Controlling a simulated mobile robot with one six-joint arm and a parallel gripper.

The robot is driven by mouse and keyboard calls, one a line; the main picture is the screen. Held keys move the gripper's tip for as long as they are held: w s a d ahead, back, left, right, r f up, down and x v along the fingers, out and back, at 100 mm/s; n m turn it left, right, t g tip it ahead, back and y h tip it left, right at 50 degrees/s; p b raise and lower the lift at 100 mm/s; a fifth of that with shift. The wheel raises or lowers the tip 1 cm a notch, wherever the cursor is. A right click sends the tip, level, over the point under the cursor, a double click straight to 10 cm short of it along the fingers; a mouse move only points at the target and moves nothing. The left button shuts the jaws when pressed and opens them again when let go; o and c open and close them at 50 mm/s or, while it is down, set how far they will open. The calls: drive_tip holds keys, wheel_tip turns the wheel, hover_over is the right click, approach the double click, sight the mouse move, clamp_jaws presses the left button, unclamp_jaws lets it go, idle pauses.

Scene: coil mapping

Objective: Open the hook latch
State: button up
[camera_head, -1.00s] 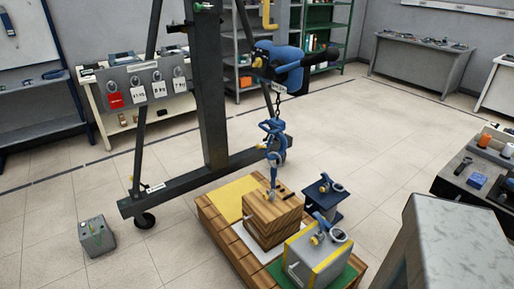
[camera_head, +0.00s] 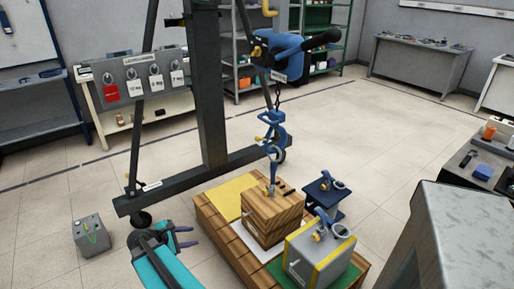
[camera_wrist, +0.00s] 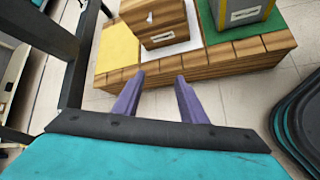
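A blue hook (camera_head: 271,148) hangs on a short chain from a blue hoist (camera_head: 283,52) with a black handle. Its lower end reaches the top of a wooden block (camera_head: 272,218); a small yellow part shows on the hook's left side. I cannot tell whether the latch is open. My gripper (camera_head: 187,236) is low at the left of the pallet, below the hook and well apart from it. In the wrist view my gripper (camera_wrist: 157,92) shows two separated purple fingers with nothing between them, facing the pallet's wooden edge (camera_wrist: 180,68).
A dark gantry post (camera_head: 210,90) rises behind. A grey box (camera_head: 91,235) sits on the floor left.

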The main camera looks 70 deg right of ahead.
drive_tip(key=s+d+r+n+g+h+b, duration=0.1)
drive_tip(key=s+d+r+n+h+b, duration=0.2)
drive_tip(key=d+r, duration=1.1)
drive_tip(key=n+g+h+b, duration=0.1)
drive_tip(key=g+h, duration=0.2)
drive_tip(key=h, duration=0.1)
approach(257, 138)
drive_tip(key=v, duration=0.3)
drive_tip(key=shift+w+f, duration=0.1)
drive_tip(key=shift+f, duration=0.4)
drive_tip(key=shift+d, duration=0.1)
drive_tip(key=x, duration=1.3)
drive_tip(key=shift+d+r, duration=0.1)
drive_tip(key=shift+d, duration=0.3)
clamp_jaws()
